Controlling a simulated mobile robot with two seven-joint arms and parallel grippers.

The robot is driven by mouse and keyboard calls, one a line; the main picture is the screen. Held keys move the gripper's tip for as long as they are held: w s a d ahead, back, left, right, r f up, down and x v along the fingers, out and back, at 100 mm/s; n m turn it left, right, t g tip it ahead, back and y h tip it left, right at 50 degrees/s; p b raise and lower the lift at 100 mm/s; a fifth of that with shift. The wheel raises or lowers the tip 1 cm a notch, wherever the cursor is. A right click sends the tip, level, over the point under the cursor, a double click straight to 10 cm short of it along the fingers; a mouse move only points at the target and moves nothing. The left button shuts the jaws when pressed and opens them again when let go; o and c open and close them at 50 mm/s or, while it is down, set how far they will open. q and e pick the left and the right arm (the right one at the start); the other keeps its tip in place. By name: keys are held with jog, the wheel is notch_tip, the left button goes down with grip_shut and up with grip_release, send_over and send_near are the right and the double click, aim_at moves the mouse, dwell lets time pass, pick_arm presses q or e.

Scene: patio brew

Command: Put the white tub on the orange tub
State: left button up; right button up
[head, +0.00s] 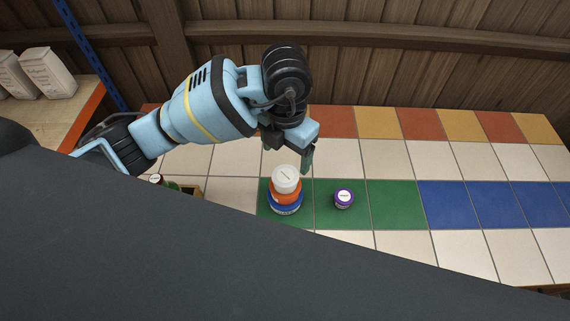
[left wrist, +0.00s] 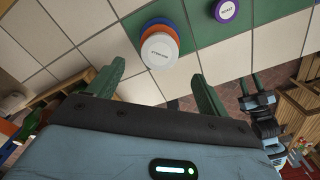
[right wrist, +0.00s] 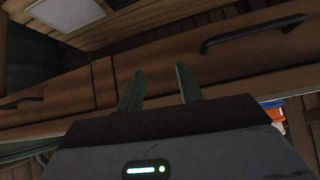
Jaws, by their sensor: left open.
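The white tub (head: 286,178) sits on top of the orange tub (head: 285,196), which sits on a blue tub (head: 285,208) on the green tiles. In the left wrist view the white tub (left wrist: 160,53) covers most of the orange tub (left wrist: 158,28). My left gripper (head: 308,160) is open and empty, above and behind the stack and apart from it. Its two green fingers (left wrist: 158,82) spread apart in the left wrist view, with the white tub just beyond them. My right gripper (right wrist: 160,85) has its fingers apart with nothing between them, facing a wooden drawer front.
A purple-lidded tub (head: 344,198) stands right of the stack on the green tiles. A wooden crate (head: 190,191) with bottles is at the left, partly hidden by a dark grey surface. White packages (head: 48,72) stand on a side shelf. The tiled counter (head: 460,160) is clear at the right.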

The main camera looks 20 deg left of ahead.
pick_arm(q)
jog(key=shift+r, duration=1.5)
